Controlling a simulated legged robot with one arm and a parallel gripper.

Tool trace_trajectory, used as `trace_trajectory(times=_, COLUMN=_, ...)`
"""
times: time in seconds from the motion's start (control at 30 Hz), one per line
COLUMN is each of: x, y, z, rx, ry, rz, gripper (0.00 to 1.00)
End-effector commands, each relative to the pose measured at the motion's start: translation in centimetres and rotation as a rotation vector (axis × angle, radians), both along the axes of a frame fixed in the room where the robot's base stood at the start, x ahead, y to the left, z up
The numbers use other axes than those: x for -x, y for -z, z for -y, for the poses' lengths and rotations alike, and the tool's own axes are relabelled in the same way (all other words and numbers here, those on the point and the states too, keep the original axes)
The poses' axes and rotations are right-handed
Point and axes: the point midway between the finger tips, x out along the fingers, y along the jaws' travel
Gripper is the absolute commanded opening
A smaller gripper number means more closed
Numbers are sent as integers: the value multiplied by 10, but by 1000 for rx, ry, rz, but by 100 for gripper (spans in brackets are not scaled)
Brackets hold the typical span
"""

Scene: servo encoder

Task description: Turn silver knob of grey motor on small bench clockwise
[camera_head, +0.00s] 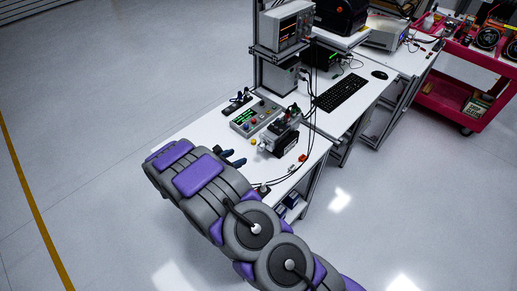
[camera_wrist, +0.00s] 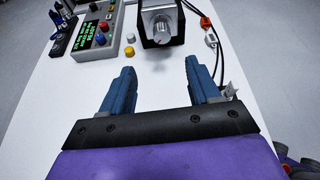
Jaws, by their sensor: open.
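The silver knob (camera_wrist: 161,29) sits on the front of the motor (camera_wrist: 150,8), at the top of the wrist view. The motor looks dark in that view. In the head view the motor (camera_head: 284,138) stands on the small white bench (camera_head: 187,128), and its knob cannot be made out. My gripper (camera_wrist: 160,78) is open and empty, its two blue fingers spread apart. The knob lies ahead of the gap between the fingertips, apart from them. In the head view my gripper (camera_head: 236,158) is over the bench, left of the motor and partly hidden by my arm.
A control box (camera_head: 254,117) with a green display stands beside the motor. A yellow knob (camera_wrist: 129,51) is close to it. Cables and a red connector (camera_head: 302,157) lie right of the motor. An instrument (camera_head: 287,25) is mounted above. The bench surface before the motor is mostly clear.

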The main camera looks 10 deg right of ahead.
Motion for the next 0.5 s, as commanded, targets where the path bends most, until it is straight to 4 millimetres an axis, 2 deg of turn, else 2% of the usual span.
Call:
trace_trajectory(times=0.1, x=-11, y=10, z=22, rx=-1, ry=6, rz=-2, gripper=61)
trace_trajectory(times=0.5, x=-53, y=39, z=75, rx=5, ry=7, rz=1, gripper=61)
